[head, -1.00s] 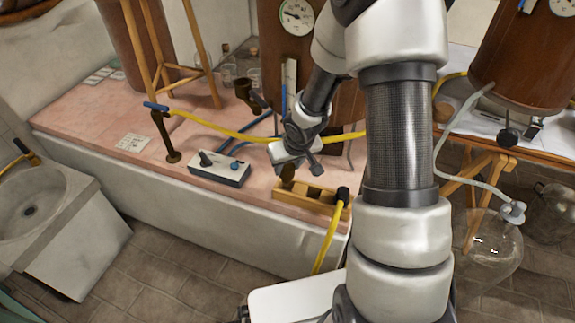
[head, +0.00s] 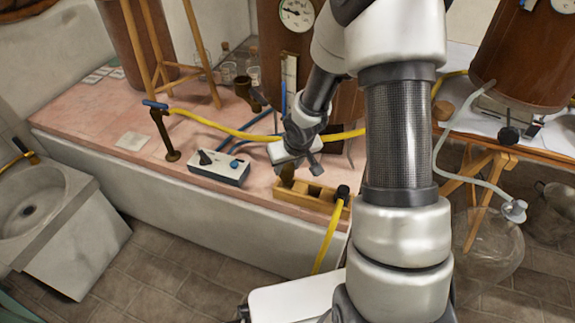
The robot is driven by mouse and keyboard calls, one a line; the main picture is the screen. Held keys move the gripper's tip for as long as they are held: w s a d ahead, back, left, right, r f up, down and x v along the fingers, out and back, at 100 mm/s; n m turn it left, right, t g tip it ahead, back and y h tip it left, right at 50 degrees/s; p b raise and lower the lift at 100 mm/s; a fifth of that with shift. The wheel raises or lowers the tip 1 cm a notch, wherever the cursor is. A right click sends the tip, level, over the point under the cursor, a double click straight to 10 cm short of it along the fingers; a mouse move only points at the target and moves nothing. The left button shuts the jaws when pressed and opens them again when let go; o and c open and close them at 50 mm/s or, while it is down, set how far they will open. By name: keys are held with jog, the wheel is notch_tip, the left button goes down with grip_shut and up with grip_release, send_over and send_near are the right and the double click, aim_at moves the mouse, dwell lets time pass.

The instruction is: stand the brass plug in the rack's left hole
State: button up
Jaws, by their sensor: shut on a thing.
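The wooden rack (head: 306,200) lies near the front edge of the pink bench top, with dark openings along its top. My gripper (head: 290,170) is over the rack's left end, pointing down. It is shut on the brass plug (head: 287,175), a small brownish piece showing below the jaws. The plug looks upright and is at or just above the rack's left hole. The hole is hidden by plug and gripper, so I cannot tell how far in the plug is.
A black-capped yellow hose (head: 333,228) hangs at the rack's right end. Bare pink bench top (head: 75,115) lies far left.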

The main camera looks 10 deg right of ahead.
aim_at(287, 175)
jog(key=shift+f+b, duration=1.8)
jog(key=shift+f, duration=0.2)
dwell(3.5)
jog(key=o, duration=1.2)
jog(key=shift+o, duration=0.2)
jog(key=shift+r, duration=0.1)
jog(key=shift+r+p, duration=3.1)
jog(key=shift+r, duration=0.3)
